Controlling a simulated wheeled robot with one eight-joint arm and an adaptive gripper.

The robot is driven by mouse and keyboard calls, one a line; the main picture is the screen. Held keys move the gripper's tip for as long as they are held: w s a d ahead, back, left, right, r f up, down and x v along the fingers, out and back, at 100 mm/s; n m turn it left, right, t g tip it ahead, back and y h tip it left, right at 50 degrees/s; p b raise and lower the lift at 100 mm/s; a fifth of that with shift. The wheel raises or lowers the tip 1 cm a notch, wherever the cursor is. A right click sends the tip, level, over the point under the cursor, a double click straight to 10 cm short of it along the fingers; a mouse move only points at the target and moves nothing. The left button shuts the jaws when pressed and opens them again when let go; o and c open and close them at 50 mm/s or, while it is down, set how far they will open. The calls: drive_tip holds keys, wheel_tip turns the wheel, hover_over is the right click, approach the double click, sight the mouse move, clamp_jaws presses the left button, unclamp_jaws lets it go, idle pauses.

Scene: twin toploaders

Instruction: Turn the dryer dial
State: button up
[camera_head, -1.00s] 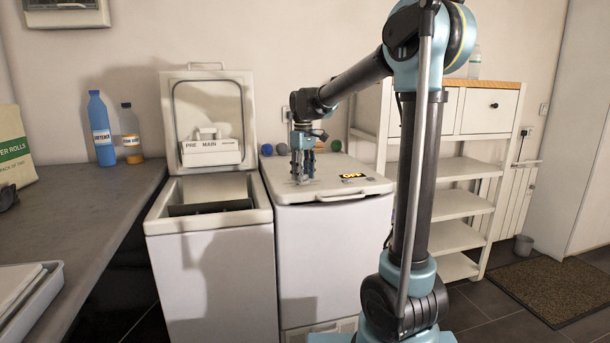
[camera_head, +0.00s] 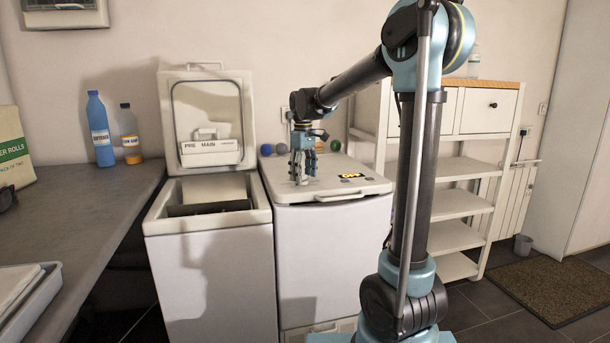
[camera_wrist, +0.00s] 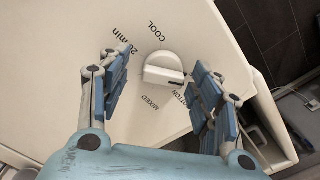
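The dial (camera_wrist: 163,70) is a white round knob with a raised bar, on a white lid, in the wrist view. A dark mark on the bar's right end points toward the "COTTON" lettering. "20 min", "COOL" and "MIXED" also stand around it. My gripper (camera_wrist: 161,82) is open, its blue fingers on either side of the dial. A gap shows on the left; I cannot tell whether the right finger touches the bar. In the head view my gripper (camera_head: 303,176) points down over the closed lid of the right machine (camera_head: 330,245), its fingers mostly covering the dial.
The left machine (camera_head: 210,280) has its lid (camera_head: 208,105) raised and its drum open. A black display with yellow letters (camera_head: 351,175) lies on the right lid. Small coloured balls (camera_head: 282,148) sit behind it. A shelf unit (camera_head: 460,205) stands at right, a counter (camera_head: 75,230) at left.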

drive_tip(key=shift+r, duration=0.25)
wheel_tip(320, 180, up, 11)
drive_tip(key=shift+r, duration=0.2)
idle(0.3)
drive_tip(key=s+d+f+m+t, duration=0.1)
drive_tip(key=s+d+f+m, duration=0.3)
drive_tip(key=s+d+f, duration=0.65)
drive_tip(key=s+d+f+m+t, duration=0.1)
drive_tip(key=s+d+f+m, duration=0.2)
drive_tip(key=s+d+f, duration=0.8)
drive_tip(key=s+f+m, duration=0.3)
drive_tip(key=s+f, duration=0.4)
drive_tip(key=s, duration=0.4)
drive_tip(key=shift+f, duration=0.3)
drive_tip(key=shift+d, duration=0.1)
